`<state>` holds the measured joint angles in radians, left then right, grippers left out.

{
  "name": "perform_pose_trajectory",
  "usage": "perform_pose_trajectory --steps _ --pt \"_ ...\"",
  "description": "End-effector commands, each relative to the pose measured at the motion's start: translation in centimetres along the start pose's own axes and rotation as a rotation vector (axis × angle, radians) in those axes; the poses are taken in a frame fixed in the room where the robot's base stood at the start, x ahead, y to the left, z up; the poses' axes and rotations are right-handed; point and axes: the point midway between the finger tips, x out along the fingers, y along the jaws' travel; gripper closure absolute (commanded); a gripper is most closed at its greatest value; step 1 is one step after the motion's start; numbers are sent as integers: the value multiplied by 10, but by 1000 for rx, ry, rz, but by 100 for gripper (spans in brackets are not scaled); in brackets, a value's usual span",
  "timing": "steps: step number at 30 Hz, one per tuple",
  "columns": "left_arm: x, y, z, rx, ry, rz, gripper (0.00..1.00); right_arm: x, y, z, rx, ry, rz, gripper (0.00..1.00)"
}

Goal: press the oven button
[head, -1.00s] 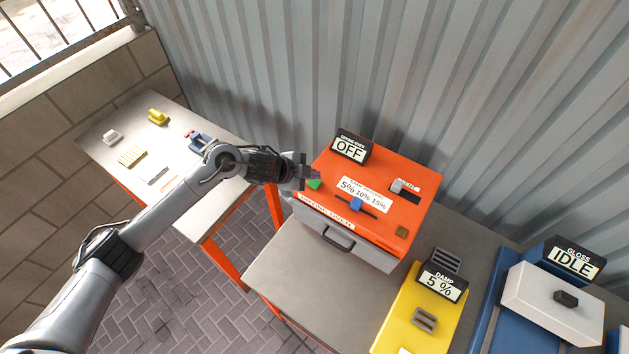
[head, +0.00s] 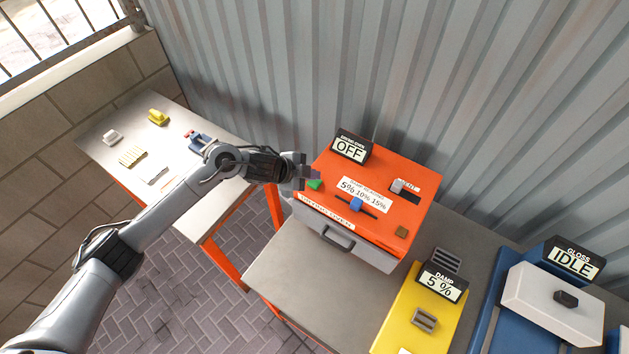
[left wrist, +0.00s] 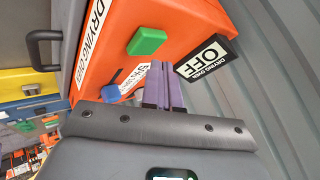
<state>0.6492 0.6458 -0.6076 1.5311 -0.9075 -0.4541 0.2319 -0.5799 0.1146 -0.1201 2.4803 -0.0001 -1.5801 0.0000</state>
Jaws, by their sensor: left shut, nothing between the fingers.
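The orange drying oven (head: 345,190) stands on the grey table, with a green button (head: 315,184) at its left front corner, a blue slider (head: 356,203) and a display reading OFF (head: 349,148). My left gripper (head: 307,172) is shut and empty, just behind and left of the green button in the head view. In the left wrist view the closed fingertips (left wrist: 162,68) are over the oven top, between the green button (left wrist: 147,41) and the OFF display (left wrist: 203,60). They look apart from the button. My right gripper is not in view.
A yellow damp meter (head: 424,310) reading 5 % and a blue gloss unit with a white lid (head: 548,303) stand to the right. A steel table (head: 180,150) with small items is at the left. The corrugated wall (head: 390,90) is close behind the oven.

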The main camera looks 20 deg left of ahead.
Motion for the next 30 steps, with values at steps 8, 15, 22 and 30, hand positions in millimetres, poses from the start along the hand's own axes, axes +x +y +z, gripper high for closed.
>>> perform_pose_trajectory --steps 8,15,22,30 --pt "0 0 0 0 0 0 100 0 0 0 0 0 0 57" --pt "0 0 0 0 0 0 100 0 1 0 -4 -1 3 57" --pt "5 3 3 0 0 0 100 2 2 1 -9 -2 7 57" --pt "6 4 4 0 0 0 100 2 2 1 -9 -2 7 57"
